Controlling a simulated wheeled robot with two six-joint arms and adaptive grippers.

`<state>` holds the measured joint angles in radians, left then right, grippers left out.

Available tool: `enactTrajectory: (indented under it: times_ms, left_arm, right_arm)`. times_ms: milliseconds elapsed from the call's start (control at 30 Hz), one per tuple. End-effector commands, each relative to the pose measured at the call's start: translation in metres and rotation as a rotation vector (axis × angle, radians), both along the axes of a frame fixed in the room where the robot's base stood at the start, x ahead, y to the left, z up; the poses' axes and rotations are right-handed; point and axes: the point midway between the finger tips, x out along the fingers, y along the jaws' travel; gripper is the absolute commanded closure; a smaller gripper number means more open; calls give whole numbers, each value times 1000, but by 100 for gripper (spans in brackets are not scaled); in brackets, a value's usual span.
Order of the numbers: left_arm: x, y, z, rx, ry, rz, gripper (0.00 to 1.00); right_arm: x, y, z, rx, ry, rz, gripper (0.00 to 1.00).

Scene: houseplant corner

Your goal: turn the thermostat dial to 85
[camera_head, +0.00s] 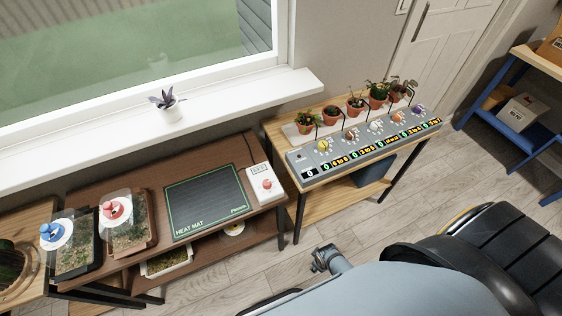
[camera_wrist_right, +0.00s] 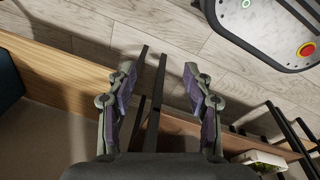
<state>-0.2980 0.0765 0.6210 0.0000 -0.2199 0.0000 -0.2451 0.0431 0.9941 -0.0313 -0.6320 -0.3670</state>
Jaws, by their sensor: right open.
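The thermostat is a white box (camera_head: 257,198) at the right end of the brown bench, beside the heat mat (camera_head: 206,201). Its red dial (camera_head: 267,184) sits below a small display (camera_head: 259,170) whose digits are too small to read. My right gripper (camera_head: 320,259) is in front of the benches, over the floor, apart from the thermostat. In the right wrist view my right gripper (camera_wrist_right: 160,72) is open and empty, with dark bench legs and floor behind its fingers. The thermostat is not visible there. My left gripper is in neither view.
Two terrariums with a blue knob (camera_head: 54,232) and a red knob (camera_head: 114,209) stand left of the mat. A grey control panel (camera_head: 365,145) with several knobs, and potted plants (camera_head: 356,104), are on the right bench.

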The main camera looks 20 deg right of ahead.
Motion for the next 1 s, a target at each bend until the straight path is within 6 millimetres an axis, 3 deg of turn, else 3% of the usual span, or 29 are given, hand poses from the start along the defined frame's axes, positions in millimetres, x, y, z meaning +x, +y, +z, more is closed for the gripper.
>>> enactTrajectory:
  times_ms: [33,100,200,300,567,833,1000]
  left_arm:
    - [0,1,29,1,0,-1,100]
    - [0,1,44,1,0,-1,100]
    - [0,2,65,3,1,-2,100]
    - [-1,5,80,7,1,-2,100]
    - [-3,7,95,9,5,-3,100]
    - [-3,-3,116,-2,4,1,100]
    - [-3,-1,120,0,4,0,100]
  right_arm:
    - [35,6,53,-8,-11,82,48]
    - [72,11,101,-26,-10,203,48]
    - [112,17,171,-51,-4,362,48]
    - [145,25,228,-74,16,569,48]
    - [194,49,290,-102,87,1099,48]
    - [249,86,373,-104,141,1792,48]
    - [266,102,400,-93,163,2109,48]
